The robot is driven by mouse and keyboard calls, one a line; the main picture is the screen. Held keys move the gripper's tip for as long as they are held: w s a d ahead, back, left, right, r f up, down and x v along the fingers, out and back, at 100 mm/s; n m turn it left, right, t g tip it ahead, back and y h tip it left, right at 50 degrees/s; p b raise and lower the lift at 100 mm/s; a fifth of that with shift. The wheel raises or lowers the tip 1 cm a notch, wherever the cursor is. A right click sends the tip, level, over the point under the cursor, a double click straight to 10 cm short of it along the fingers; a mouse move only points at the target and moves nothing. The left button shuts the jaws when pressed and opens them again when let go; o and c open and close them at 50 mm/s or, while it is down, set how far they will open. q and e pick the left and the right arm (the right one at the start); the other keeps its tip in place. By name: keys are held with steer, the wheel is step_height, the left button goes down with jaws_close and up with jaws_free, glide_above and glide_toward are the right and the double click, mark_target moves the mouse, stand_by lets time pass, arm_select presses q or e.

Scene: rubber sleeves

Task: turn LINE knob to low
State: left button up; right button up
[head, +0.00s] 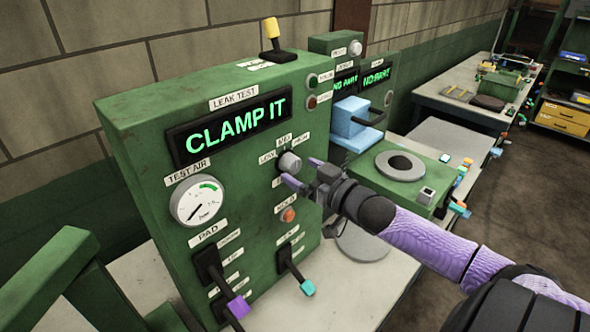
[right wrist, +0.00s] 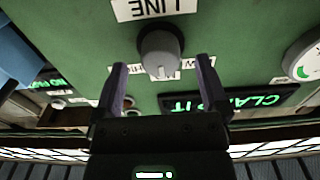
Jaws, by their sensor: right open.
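The LINE knob (head: 290,163) is a small grey knob on the front of the green leak-test cabinet, with LOW at its left, MID above and HIGH at its right. It also shows in the right wrist view (right wrist: 160,50), upside down, beside the LINE label (right wrist: 155,8). Its ridge seems to face the MID side; the exact setting is hard to tell. My right gripper (head: 303,173) is open at the knob. In the right wrist view its purple fingers (right wrist: 161,66) stand either side of the knob, with gaps showing. My left gripper is not in view.
The green cabinet (head: 130,150) has a CLAMP IT display (head: 235,126), a gauge (head: 200,201), an orange button (head: 288,215), and purple-tipped (head: 238,306) and teal-tipped (head: 307,288) levers below. A yellow-tipped lever (head: 272,28) stands on top. A blue fixture (head: 352,122) is behind, right.

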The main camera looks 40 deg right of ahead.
steer(key=shift+w+a, duration=0.1)
steer(key=shift+w, duration=0.9)
steer(key=c, duration=1.3)
jaws_close()
steer(key=shift+n, duration=0.3)
steer(key=n+p, duration=0.1)
steer(key=n, duration=0.2)
steer(key=shift+r, duration=0.1)
steer(key=n+p, duration=0.1)
steer(key=n, duration=0.4)
steer(key=shift+n, duration=0.3)
